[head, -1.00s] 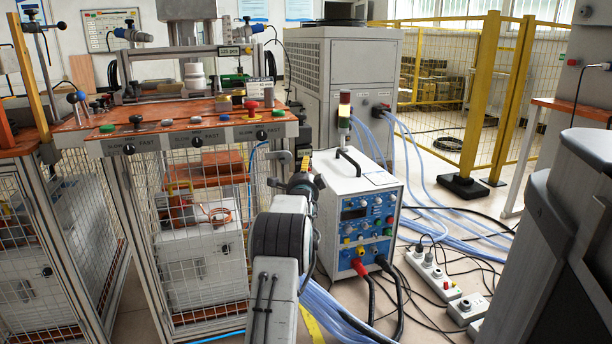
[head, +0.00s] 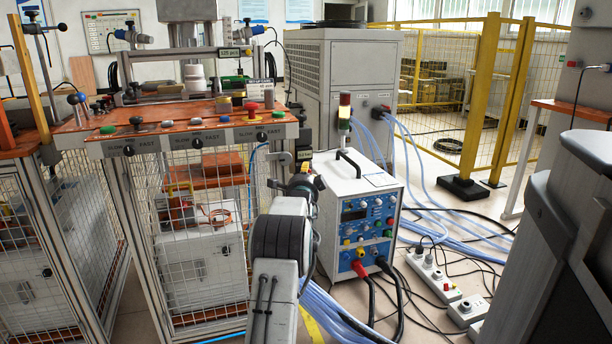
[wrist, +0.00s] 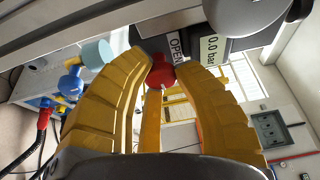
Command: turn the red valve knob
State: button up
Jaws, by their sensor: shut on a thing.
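The red valve knob (wrist: 159,76) sits in the wrist view below a dark box with an "OPEN" label and a "0.0 bar" display (wrist: 212,50). My gripper (wrist: 164,68) has its yellow fingers on both sides of the knob and is shut on it at the fingertips. The fingers hide part of the knob's sides. In the head view my gripper (head: 300,184) is at the right end of the caged machine bench, mostly hidden behind my wrist, and the knob is hard to make out there.
The bench panel (head: 205,137) carries several buttons and dials, including a red mushroom button (head: 251,109). A white power unit (head: 356,215) with coloured knobs stands close to the right of my arm. Cables and a power strip (head: 432,275) lie on the floor at right.

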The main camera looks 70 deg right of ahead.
jog(key=shift+r, duration=0.1)
grip_shut()
jog(key=shift+n+h, duration=0.6)
jog(key=shift+n, duration=0.8)
jog(key=o, duration=1)
grip_release()
jog(key=v, duration=1.2)
jog(key=shift+s, duration=0.2)
